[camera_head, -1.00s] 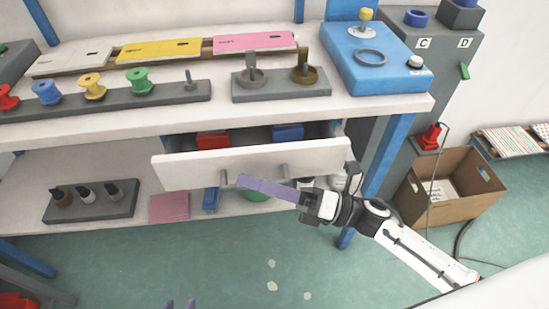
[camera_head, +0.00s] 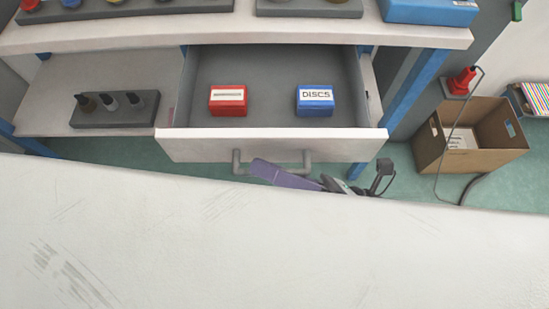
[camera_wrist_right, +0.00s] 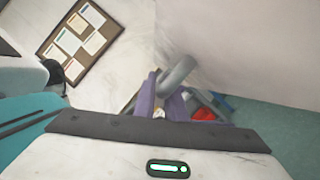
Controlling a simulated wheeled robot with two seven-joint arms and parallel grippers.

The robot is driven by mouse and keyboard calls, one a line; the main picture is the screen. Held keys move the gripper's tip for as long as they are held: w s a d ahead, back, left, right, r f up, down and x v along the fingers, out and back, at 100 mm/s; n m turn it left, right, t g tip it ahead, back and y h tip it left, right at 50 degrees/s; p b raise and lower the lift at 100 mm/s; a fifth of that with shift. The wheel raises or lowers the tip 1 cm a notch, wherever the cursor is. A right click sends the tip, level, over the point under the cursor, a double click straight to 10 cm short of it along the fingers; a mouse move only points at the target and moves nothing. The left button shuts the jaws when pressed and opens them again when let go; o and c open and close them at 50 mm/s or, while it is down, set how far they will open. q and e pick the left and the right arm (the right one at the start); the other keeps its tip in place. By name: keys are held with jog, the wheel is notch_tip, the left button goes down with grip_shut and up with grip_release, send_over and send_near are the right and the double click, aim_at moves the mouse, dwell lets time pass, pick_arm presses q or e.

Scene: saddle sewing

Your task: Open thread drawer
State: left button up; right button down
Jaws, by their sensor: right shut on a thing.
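The thread drawer (camera_head: 275,143) under the workbench is pulled well out in the head view. Its grey interior shows a red box (camera_head: 228,100) and a blue box (camera_head: 315,100) labelled DISCS. A grey bar handle (camera_head: 297,168) is on its white front. My right gripper (camera_head: 265,168), with purple fingers, is at the handle and shut on it. In the right wrist view the fingers (camera_wrist_right: 160,100) meet the grey handle (camera_wrist_right: 178,74). The lower part of my right arm is hidden behind a pale surface in the foreground. My left gripper is out of view.
The bench top (camera_head: 130,33) overhangs the drawer. A lower shelf at left holds a grey tray (camera_head: 110,118) with small dark bottles. A blue table leg (camera_head: 410,90) stands right of the drawer. A cardboard box (camera_head: 470,135) sits on the green floor at right.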

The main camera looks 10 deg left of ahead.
jog(key=c, duration=1.8)
grip_release()
jog(key=b+v, duration=0.1)
jog(key=v, duration=0.9)
jog(key=shift+d, duration=0.2)
jog(key=shift+s, duration=0.1)
